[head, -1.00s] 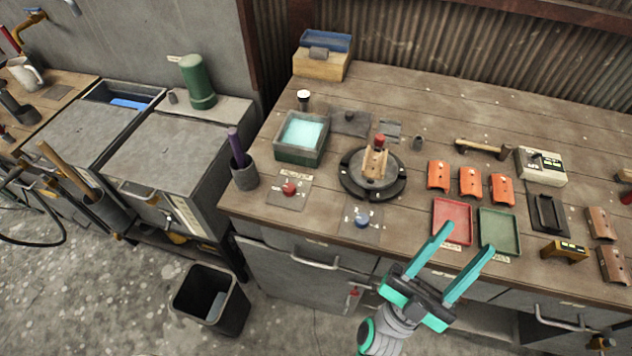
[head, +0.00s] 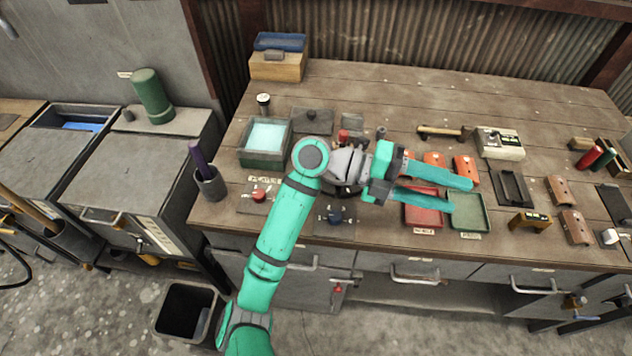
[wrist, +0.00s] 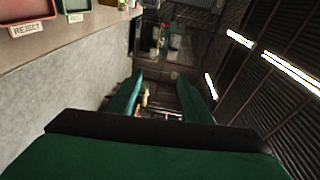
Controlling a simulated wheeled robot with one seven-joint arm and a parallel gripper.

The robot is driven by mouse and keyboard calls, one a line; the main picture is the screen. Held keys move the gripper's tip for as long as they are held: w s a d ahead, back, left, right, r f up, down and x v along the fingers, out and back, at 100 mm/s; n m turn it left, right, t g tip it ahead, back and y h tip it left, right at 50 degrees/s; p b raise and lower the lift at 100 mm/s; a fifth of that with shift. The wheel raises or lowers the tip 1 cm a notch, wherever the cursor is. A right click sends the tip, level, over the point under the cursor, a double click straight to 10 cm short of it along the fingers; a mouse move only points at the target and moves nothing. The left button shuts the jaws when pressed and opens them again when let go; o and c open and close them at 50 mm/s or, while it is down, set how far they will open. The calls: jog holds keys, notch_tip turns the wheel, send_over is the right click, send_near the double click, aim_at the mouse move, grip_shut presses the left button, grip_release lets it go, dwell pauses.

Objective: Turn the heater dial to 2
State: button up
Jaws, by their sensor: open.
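Two dials sit on plates at the bench's front left. The red dial (head: 259,194) is in front of the teal liquid bath (head: 266,140), with a label behind it too small to read. I cannot tell by label which is the heater dial. My gripper (head: 462,195) is open and empty, pointing right above the red and green trays, well to the right of both dials. In the wrist view my gripper (wrist: 162,82) shows open fingers with neither dial between them.
My arm crosses in front of the round turntable and hides most of it. The red tray (head: 424,212) and green tray (head: 468,214) lie under the gripper. A pen cup (head: 210,184) stands left of the red dial. A black bin (head: 187,312) is on the floor.

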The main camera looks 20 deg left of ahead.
jog(key=w+a+f+n+y, duration=0.25)
jog(key=a+f+y, duration=0.35)
jog(key=a, duration=0.5)
jog(key=n+y, duration=0.6)
jog(key=y, duration=0.5)
send_near(258, 194)
jog(key=shift+g, duration=0.4)
jog(key=f, duration=0.5)
jog(key=w+f, duration=0.1)
jog(key=f, duration=0.2)
jog(key=shift+d+f, duration=0.1)
jog(key=c, duration=1.1)
